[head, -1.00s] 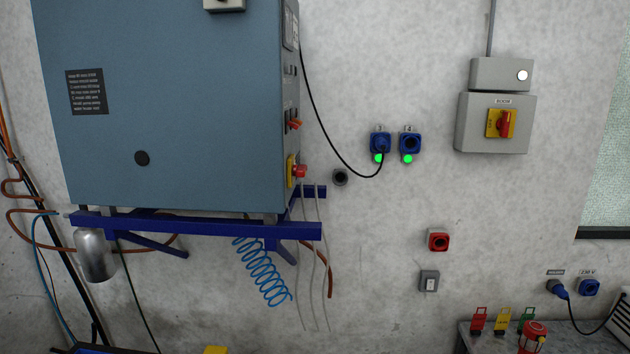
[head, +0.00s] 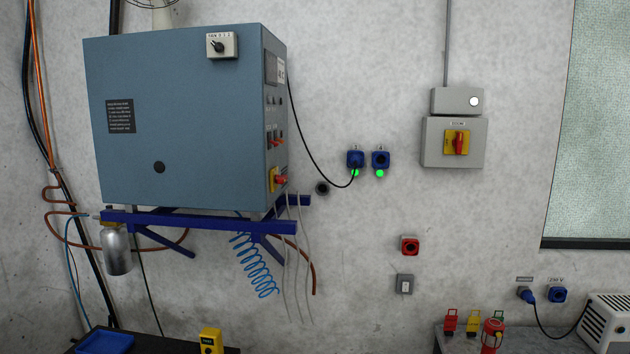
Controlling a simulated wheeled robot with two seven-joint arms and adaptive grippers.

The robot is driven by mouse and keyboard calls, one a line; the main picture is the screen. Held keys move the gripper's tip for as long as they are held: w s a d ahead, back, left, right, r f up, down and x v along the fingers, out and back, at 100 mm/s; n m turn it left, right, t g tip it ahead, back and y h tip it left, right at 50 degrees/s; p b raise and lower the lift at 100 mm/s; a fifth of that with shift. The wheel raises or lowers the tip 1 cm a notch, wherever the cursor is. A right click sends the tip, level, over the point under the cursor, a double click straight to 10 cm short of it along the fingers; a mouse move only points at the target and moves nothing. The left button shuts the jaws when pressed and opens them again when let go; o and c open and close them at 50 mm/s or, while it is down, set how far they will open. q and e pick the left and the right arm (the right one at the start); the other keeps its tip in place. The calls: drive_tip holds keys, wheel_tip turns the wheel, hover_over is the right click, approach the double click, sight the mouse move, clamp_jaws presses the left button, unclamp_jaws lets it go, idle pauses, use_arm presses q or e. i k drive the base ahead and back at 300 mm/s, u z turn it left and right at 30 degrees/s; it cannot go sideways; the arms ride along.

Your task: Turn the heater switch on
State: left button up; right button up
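No label I can read marks the heater switch, so I cannot tell which switch it is. A grey box with a red rotary handle on a yellow plate (head: 456,142) hangs on the wall at right, its handle upright. A small grey rocker switch (head: 404,284) sits lower on the wall, below a red square fitting (head: 410,246). The blue-grey cabinet (head: 180,120) carries a white rotary switch (head: 221,46) at its upper front. Its side face has small controls and a red knob on yellow (head: 279,180). Neither gripper is in view.
A blue bracket (head: 200,221) juts out under the cabinet, with hoses hanging below. Two blue sockets with green lights (head: 380,160) are on the wall. A white vented box (head: 610,322) stands at lower right, near red and yellow holders. A yellow box (head: 210,341) and blue tray (head: 105,343) are at lower left.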

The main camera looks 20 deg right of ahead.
sight(280, 180)
drive_tip(key=z, duration=0.75)
drive_tip(key=i, duration=1.1)
drive_tip(key=u, duration=0.25)
